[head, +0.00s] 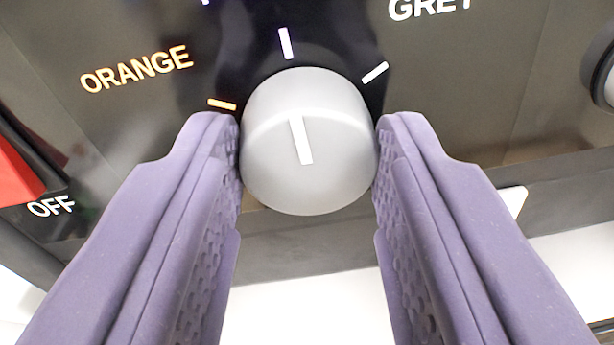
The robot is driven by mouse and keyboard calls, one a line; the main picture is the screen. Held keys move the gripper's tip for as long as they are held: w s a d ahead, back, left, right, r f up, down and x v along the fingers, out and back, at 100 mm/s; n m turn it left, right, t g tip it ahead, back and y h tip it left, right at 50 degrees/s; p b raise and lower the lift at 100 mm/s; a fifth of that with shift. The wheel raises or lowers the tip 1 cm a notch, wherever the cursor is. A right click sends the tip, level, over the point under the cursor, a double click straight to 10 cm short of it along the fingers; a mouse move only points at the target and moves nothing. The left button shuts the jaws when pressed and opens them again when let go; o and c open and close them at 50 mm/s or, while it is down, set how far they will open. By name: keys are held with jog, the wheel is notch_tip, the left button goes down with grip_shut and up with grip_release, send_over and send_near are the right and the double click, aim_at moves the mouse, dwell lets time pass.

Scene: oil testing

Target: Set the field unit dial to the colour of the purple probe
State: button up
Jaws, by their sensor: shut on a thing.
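The field unit dial (310,140) is a round light-grey knob in the head view. Its white pointer line runs nearly upright, tilted slightly left at the top, roughly in line with the white tick (286,43) above it. My gripper (308,135) has purple ridged fingers, one on each side of the knob, shut on it. The ORANGE label (137,70) and an orange tick (222,104) are at the left. The GREY label (430,8) is at the upper right, with a white tick (375,72) below it. The purple probe is not in view.
A red switch (18,170) with an OFF label (52,206) is at the left edge of the dark panel (480,95). Part of another round grey knob (607,80) shows at the right edge. A white surface (300,305) lies below the panel.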

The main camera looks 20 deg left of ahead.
jog(key=o, duration=1.1)
jog(key=shift+c, duration=0.2)
jog(key=v, duration=0.7)
jog(key=shift+s, duration=0.4)
jog(key=shift+d+r, duration=0.1)
notch_tip(320, 180, up, 11)
jog(key=s+h+b, duration=0.3)
jog(key=h+b, duration=0.2)
jog(key=b, duration=0.5)
jog(key=s+a+r+b, duration=0.1)
jog(key=s+r+b, duration=0.1)
jog(key=s+r, duration=0.4)
jog(key=s+a+r+g+b, duration=0.1)
jog(key=s+r+b, duration=0.2)
jog(key=s+r, duration=0.3)
jog(key=s, duration=0.5)
jog(key=shift+s+m+b, duration=0.3)
jog(key=shift+m+b, duration=0.05)
jog(key=shift+m, duration=0.05)
